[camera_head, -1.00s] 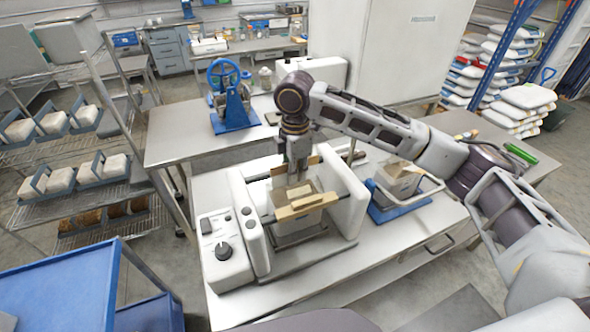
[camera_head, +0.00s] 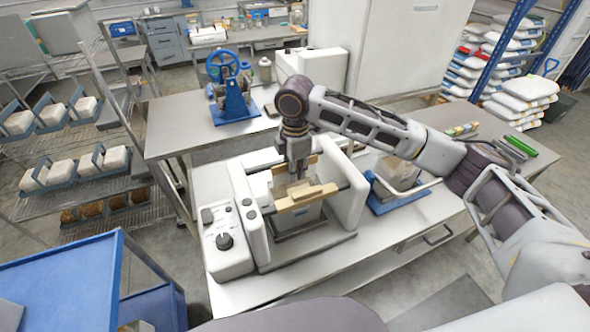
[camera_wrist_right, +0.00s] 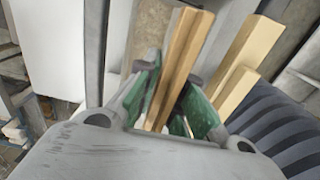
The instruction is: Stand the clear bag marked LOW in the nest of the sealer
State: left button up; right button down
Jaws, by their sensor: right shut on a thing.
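The white sealer (camera_head: 350,205) stands on the near bench, with a control box on its left and tan bars (camera_head: 307,197) across its middle. My right gripper (camera_head: 298,176) points down between its white uprights, just behind the front bar. In the right wrist view its green fingers (camera_wrist_right: 170,105) are closed around a narrow tan upright edge, which I take to be the top of the clear bag. A pale, box-like body (camera_head: 299,217) shows below the front bar, in the nest area; its marking is not readable. Whether its base touches the nest is hidden. My left gripper is not in view.
A blue cradle (camera_head: 392,206) with another bag (camera_head: 398,172) stands right of the sealer. A blue hand-wheel press (camera_head: 234,105) is on the bench behind. A wire rack (camera_head: 85,208) with bags is at the left. The bench front is clear.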

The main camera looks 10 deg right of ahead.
jog(key=shift+s+r+p, duration=0.15)
jog(key=shift+s+p, duration=0.05)
jog(key=shift+p, duration=0.55)
dwell(0.8)
jog(key=shift+f, duration=0.55)
dwell(0.9)
jog(key=c, duration=1.4)
grip_release()
jog(key=shift+c, duration=0.2)
jog(key=shift+s+f, duration=0.1)
jog(key=shift+f, duration=0.05)
jog(key=shift+r, duration=6.1)
